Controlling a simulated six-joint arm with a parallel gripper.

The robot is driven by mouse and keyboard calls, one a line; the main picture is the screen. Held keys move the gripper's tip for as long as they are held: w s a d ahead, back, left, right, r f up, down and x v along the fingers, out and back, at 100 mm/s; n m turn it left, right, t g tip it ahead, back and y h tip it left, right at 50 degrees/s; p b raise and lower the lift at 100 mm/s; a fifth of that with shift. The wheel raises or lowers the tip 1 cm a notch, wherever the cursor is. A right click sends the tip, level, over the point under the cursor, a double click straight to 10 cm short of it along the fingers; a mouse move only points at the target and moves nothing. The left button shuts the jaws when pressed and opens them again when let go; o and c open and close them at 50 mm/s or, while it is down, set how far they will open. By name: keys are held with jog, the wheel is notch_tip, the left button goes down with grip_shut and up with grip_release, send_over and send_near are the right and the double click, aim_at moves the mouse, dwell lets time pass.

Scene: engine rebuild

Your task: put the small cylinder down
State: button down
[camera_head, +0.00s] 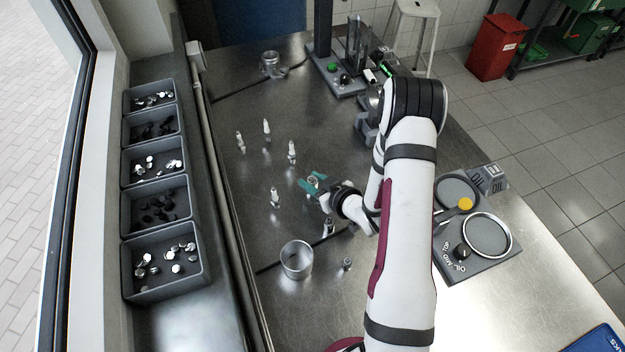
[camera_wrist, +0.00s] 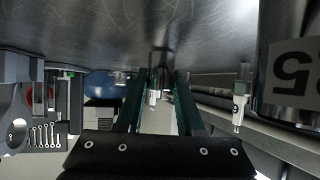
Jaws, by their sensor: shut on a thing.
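My gripper (camera_head: 314,184) has teal fingers and is low over the middle of the metal bench. It is shut on a small metal cylinder (camera_wrist: 161,63), whose shiny side shows between the fingertips in the wrist view. In the head view only a little of the piece shows between the fingers. In the wrist view, the gripper (camera_wrist: 161,82) has a small white-tipped part (camera_wrist: 153,98) in line between its fingers; I cannot tell whether that part is held or behind. Whether the cylinder touches the bench is unclear.
Several slim plug-like parts stand around the gripper, one left (camera_head: 275,197), one behind (camera_head: 291,151). A larger open metal cylinder (camera_head: 297,260) and a small part (camera_head: 347,263) stand in front. An oil station (camera_head: 478,262) is right; bins (camera_head: 165,262) line the left.

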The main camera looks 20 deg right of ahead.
jog(key=shift+f, duration=0.15)
jog(key=c, duration=0.5)
grip_release()
